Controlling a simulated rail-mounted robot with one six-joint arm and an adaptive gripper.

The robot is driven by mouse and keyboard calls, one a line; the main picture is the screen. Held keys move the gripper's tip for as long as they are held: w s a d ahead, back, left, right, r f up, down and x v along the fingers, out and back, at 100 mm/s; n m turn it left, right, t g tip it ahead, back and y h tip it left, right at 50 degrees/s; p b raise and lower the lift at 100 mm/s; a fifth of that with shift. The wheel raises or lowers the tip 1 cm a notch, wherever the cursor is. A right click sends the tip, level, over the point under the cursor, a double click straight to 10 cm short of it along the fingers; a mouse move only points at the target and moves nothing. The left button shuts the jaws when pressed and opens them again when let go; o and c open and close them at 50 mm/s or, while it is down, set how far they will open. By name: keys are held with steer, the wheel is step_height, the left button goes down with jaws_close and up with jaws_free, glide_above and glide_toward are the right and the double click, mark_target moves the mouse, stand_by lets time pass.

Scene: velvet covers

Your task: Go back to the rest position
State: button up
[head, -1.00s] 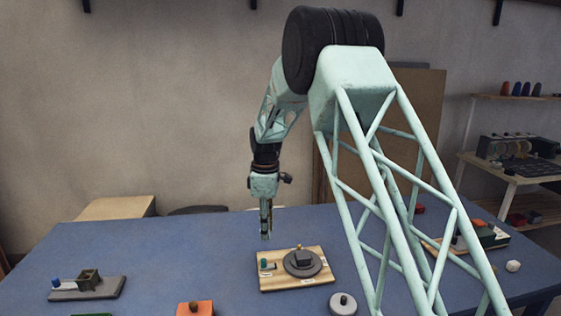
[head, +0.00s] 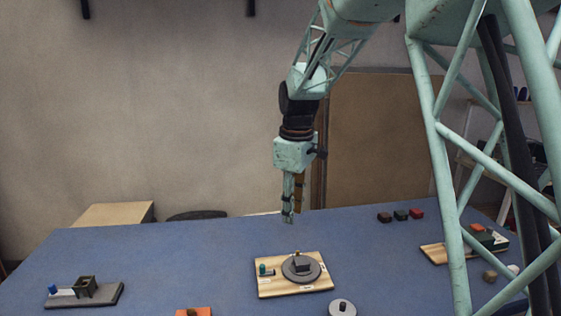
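My gripper (head: 288,219) hangs pointing down above the blue table (head: 170,255), behind and above a wooden board (head: 290,287) that bears a round grey disc. Nothing shows held at its fingertips. The fingers appear edge-on and small, so I cannot tell whether they are open or shut. My pale green arm reaches down to it from the upper right.
A grey board (head: 108,297) with a small open box stands at the left. An orange block (head: 194,312) and a grey round piece (head: 342,307) are at the front. Several small blocks (head: 401,215) and another wooden board (head: 434,254) are at the right.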

steer(key=s+d+r+m, duration=0.2)
steer(key=s+d+r, duration=0.25)
steer(key=s, duration=0.35)
steer(key=s+d+r+m+t, duration=0.1)
steer(key=s+d+r+m, duration=0.15)
steer(key=s+r, duration=0.4)
steer(key=s+d+r+m, duration=0.2)
steer(key=s+d+r, duration=0.15)
steer(key=s, duration=0.55)
steer(key=s+d+f+m+t, duration=0.1)
steer(key=s+d+m, duration=0.2)
steer(key=s, duration=1)
steer(key=s+d+f+m, duration=0.2)
steer(key=s+d+m, duration=0.1)
steer(key=s, duration=1)
steer(key=shift+d+f+t, duration=0.15)
steer(key=shift+d+t, duration=0.25)
steer(key=shift+w, duration=0.1)
